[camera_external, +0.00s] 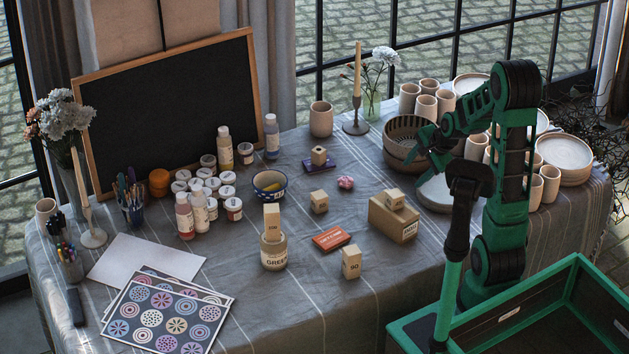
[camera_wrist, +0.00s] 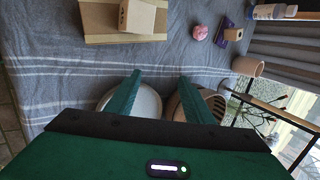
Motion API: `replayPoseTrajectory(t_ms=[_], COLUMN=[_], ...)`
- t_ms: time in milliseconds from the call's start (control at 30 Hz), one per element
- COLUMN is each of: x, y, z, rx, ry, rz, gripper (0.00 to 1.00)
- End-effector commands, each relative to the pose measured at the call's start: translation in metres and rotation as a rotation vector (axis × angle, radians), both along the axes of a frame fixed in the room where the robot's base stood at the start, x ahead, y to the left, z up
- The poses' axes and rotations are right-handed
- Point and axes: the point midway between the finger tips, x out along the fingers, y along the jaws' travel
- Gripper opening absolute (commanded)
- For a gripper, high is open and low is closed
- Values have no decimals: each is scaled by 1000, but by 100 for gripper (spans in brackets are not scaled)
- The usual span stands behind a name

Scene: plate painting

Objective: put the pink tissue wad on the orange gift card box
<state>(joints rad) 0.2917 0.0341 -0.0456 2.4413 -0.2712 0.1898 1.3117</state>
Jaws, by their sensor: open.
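The pink tissue wad (camera_external: 346,183) lies on the grey tablecloth near the middle of the table. It also shows in the wrist view (camera_wrist: 200,33) at the upper right. The orange gift card box (camera_external: 331,239) lies flat on the cloth, nearer the front, with nothing on it. I cannot make it out in the wrist view. My gripper (camera_external: 424,143) is over the bowls at the right of the table, apart from the wad. In the wrist view its two green fingers (camera_wrist: 155,97) are spread with nothing between them.
A purple box with a wooden block (camera_external: 319,156) stands behind the wad. A cardboard box with a block on top (camera_external: 393,216) stands to its right. Loose blocks (camera_external: 318,202) and a jar (camera_external: 273,252) are nearby. Bowls (camera_external: 404,157) lie under my gripper.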

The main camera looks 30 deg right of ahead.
Motion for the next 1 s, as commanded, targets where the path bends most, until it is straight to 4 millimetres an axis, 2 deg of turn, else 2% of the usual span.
replayPoseTrajectory(t_ms=[100, 233, 400, 500, 633, 700, 1000], x=[-55, -121, -207, -246, -279, -287, -291], y=[-23, -43, -54, -54, -51, -50, -49], z=[18, 34, 52, 59, 64, 65, 65], rx=[-173, -301, -367, -364, -345, -337, -335], ry=[87, 203, 334, 379, 407, 413, 417], rz=[190, 403, 673, 798, 909, 940, 959], gripper=[48, 48, 48, 48, 48, 55, 55])
